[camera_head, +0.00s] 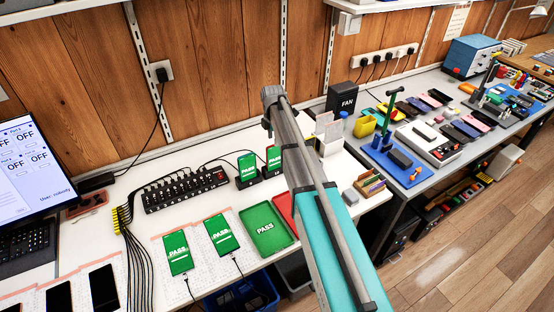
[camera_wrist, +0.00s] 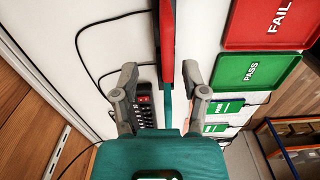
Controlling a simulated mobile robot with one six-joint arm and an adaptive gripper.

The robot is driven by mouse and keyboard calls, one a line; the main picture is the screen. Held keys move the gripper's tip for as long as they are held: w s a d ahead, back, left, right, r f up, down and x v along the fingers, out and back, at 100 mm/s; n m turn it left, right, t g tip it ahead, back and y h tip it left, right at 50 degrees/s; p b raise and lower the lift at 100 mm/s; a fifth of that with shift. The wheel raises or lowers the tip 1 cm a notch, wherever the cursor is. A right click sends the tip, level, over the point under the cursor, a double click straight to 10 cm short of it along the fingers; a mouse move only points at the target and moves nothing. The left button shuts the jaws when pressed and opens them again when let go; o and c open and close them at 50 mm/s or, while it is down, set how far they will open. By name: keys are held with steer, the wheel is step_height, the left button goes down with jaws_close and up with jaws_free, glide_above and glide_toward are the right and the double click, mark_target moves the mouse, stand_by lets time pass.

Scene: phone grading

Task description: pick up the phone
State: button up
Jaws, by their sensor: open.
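In the wrist view my gripper (camera_wrist: 158,78) is open, its two grey fingers apart. A narrow upright strip, red above and teal below, shows between them; I cannot tell whether it is a phone's edge. In the head view two phones with green screens, a left docked phone (camera_head: 247,166) and a right docked phone (camera_head: 274,158), stand in black docks beside my arm. Two more phones with green PASS screens, a left one (camera_head: 178,253) and a right one (camera_head: 222,233), lie on mats. Which phone is meant is unclear. My gripper cannot be made out in the head view.
A green PASS tray (camera_head: 264,228) and a red tray (camera_head: 284,207), marked FAIL in the wrist view, lie at the bench front. A black hub (camera_head: 186,190) with cables sits behind. Dark phones (camera_head: 103,288) lie at left. The FAN box (camera_head: 342,99) stands at the back.

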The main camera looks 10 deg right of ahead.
mark_target(274, 148)
steer(key=shift+f, duration=0.1)
steer(key=shift+s+d+f+b, duration=0.1)
steer(key=shift+f+b, duration=1.2)
steer(key=shift+b, duration=0.05)
steer(key=shift+s+d+f+b, duration=0.1)
steer(key=shift+f+b, duration=1.15)
steer(key=shift+b, duration=0.05)
jaws_close()
